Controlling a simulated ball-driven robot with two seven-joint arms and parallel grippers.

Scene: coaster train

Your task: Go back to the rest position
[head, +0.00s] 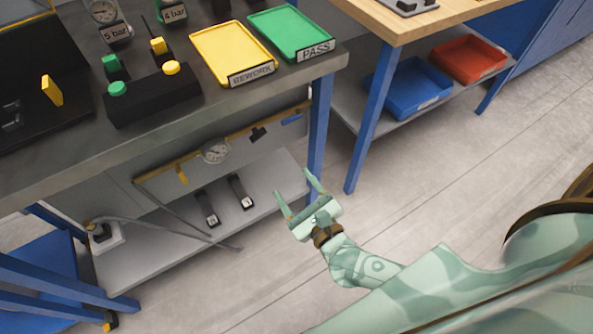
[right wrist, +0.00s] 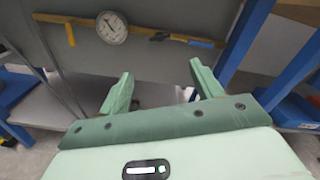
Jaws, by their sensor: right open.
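My right gripper (head: 297,194) is pale green, open and empty. In the head view it hangs in front of the workbench, below the level of the bench top and right of the lower shelf. In the right wrist view its two fingers (right wrist: 162,82) stand wide apart with nothing between them. They point toward the bench's underside, where a round gauge (right wrist: 111,27) is fixed on a yellow rail. My left gripper is not in view.
The grey workbench (head: 262,98) carries a yellow REWORK tray (head: 228,50), a green PASS tray (head: 290,32) and a black button box (head: 152,97). A blue leg (head: 320,135) stands close to the gripper. A wooden table (head: 440,18) stands right. Floor between is clear.

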